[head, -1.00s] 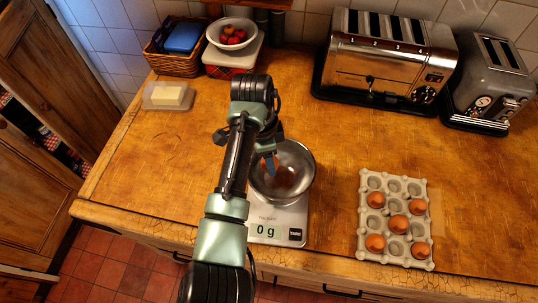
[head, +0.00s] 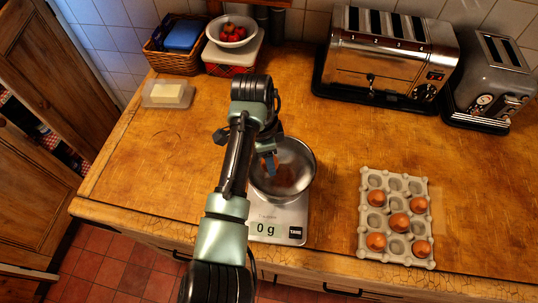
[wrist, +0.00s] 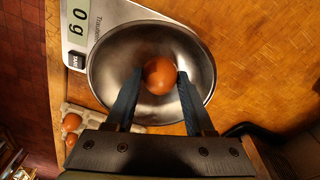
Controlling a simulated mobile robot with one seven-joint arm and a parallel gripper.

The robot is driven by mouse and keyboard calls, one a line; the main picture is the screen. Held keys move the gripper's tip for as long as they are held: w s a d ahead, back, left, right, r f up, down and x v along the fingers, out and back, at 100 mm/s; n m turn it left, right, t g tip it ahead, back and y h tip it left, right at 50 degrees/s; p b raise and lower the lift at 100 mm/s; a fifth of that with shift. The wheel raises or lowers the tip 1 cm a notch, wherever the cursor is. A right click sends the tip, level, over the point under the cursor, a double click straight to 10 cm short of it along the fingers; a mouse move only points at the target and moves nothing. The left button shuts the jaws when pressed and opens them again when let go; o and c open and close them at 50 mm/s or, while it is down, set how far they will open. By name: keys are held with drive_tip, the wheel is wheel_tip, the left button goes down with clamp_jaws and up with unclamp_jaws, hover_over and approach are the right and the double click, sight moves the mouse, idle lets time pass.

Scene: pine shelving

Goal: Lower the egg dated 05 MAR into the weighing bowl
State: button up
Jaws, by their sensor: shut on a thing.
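A brown egg (wrist: 159,75) is between the two blue fingers of my gripper (wrist: 158,88) in the wrist view. My gripper is shut on it, over the steel weighing bowl (wrist: 110,58). The bowl (head: 300,163) sits on a scale (head: 292,215) whose display reads 0 g. In the head view my gripper (head: 270,163) is over the bowl's left part, and my arm hides the egg. No date can be read on the egg.
A grey egg tray (head: 365,225) with several brown eggs stands to the right. A large toaster (head: 385,55) and a smaller toaster (head: 495,85) stand behind. A butter dish (head: 168,94) is at the left. The counter between scale and tray is clear.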

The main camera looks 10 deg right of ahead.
sight(263, 161)
drive_tip(key=shift+f+b, duration=1.35)
drive_tip(key=shift+f, duration=0.75)
idle(0.6)
drive_tip(key=o, duration=0.9)
drive_tip(key=shift+c, duration=0.2)
drive_tip(key=shift+r, duration=0.1)
drive_tip(key=r, duration=0.4)
drive_tip(key=a+r, duration=0.1)
drive_tip(key=r, duration=0.7)
drive_tip(key=shift+a+r+p, duration=0.25)
drive_tip(key=shift+r+p, duration=0.05)
drive_tip(key=shift+r, duration=0.05)
